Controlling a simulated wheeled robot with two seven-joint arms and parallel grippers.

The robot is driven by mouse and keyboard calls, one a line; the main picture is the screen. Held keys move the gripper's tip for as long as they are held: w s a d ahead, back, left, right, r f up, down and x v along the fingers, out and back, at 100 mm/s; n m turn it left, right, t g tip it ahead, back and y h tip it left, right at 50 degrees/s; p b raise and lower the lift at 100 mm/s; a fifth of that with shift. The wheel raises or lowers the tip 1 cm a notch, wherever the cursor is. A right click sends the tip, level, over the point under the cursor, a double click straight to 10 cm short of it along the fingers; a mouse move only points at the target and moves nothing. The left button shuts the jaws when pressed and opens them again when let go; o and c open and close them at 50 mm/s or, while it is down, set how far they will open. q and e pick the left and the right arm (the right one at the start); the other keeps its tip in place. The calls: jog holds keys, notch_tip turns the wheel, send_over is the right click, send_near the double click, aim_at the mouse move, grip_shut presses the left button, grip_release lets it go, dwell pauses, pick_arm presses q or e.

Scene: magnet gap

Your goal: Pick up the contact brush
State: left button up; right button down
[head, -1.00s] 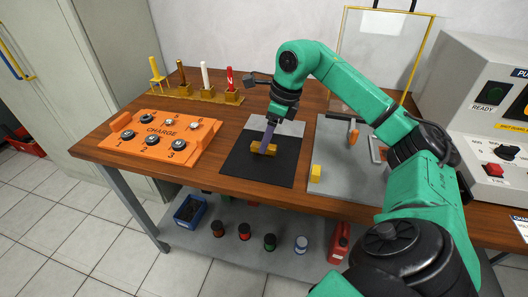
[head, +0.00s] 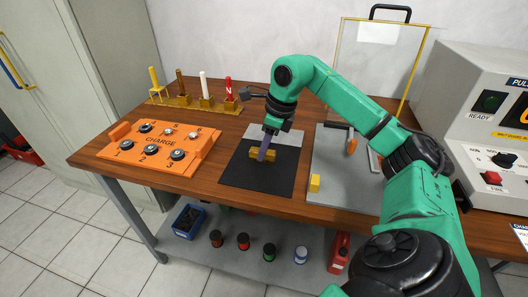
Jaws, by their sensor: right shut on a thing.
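A small brass-coloured block (head: 269,156), which I take as the contact brush, is on or just above the black mat (head: 250,179) in the middle of the bench. My right gripper (head: 262,155) points down at it, with a slim purplish-grey finger across its front. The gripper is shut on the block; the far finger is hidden. I cannot tell whether the block is clear of the mat. My left gripper is out of view.
An orange CHARGE panel (head: 190,153) lies left of the mat. A brass rack (head: 207,104) with several upright tools stands behind. A grey plate (head: 338,190) with a yellow block (head: 315,183) is to the right, a clear screen (head: 352,65) behind it.

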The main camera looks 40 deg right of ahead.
notch_tip(320, 180, up, 19)
jog(key=p, duration=0.7)
jog(key=shift+f+p, duration=0.2)
jog(key=shift+p, duration=0.1)
